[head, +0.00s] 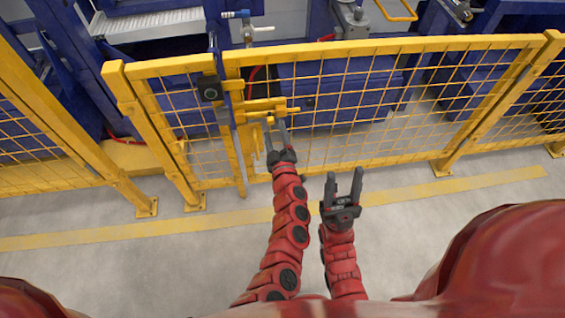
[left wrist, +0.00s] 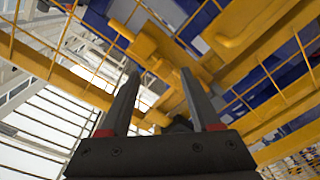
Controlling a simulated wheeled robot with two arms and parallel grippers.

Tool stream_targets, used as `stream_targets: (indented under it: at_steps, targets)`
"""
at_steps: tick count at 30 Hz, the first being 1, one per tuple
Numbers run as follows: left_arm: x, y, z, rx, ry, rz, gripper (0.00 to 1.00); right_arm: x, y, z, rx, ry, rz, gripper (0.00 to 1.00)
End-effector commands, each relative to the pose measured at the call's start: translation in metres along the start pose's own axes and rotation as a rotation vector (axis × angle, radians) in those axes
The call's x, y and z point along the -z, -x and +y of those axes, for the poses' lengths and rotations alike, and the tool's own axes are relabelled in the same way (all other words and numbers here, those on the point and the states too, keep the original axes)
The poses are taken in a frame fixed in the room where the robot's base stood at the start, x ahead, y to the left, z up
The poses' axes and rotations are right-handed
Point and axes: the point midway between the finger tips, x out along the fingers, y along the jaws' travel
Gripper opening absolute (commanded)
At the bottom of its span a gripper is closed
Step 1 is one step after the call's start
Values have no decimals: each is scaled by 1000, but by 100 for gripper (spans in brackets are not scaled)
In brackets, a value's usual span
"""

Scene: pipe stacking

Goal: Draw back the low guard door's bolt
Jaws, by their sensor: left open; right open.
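The low guard door (head: 190,134) is a yellow-framed mesh panel at the left of the fence in the head view, and it looks shut. Its yellow bolt (head: 264,107) lies level across the edge where the door meets the fixed panel. My left gripper (head: 275,124) is open just below the bolt's right part. In the left wrist view, yellow bolt parts (left wrist: 158,62) show beyond and between the spread fingers; I cannot tell whether they touch. My right gripper (head: 343,178) is open and empty, in front of the fixed mesh panel.
A black box (head: 210,89) sits on the door's top corner. Fixed yellow mesh fence (head: 390,105) runs to the right, with posts footed on the floor. Blue machinery (head: 340,90) stands behind it. The grey floor (head: 440,215) before the fence is clear, with a yellow line.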

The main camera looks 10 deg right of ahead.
Motion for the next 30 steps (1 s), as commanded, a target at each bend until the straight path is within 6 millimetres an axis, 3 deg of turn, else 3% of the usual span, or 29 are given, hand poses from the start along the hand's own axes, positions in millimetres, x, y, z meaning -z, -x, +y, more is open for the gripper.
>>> stream_targets:
  at_steps: [9,15,20,30]
  targets:
    - [-2,81,0,1,-2,-6,64,1,-5,0,0,0,0,50]
    - [-2,113,0,-1,-2,-6,64,1,-7,0,0,0,0,50]
    - [-1,123,0,0,-2,-3,64,1,-8,0,0,0,0,50]
    - [0,124,0,0,-1,-1,64,1,-8,0,0,0,0,50]
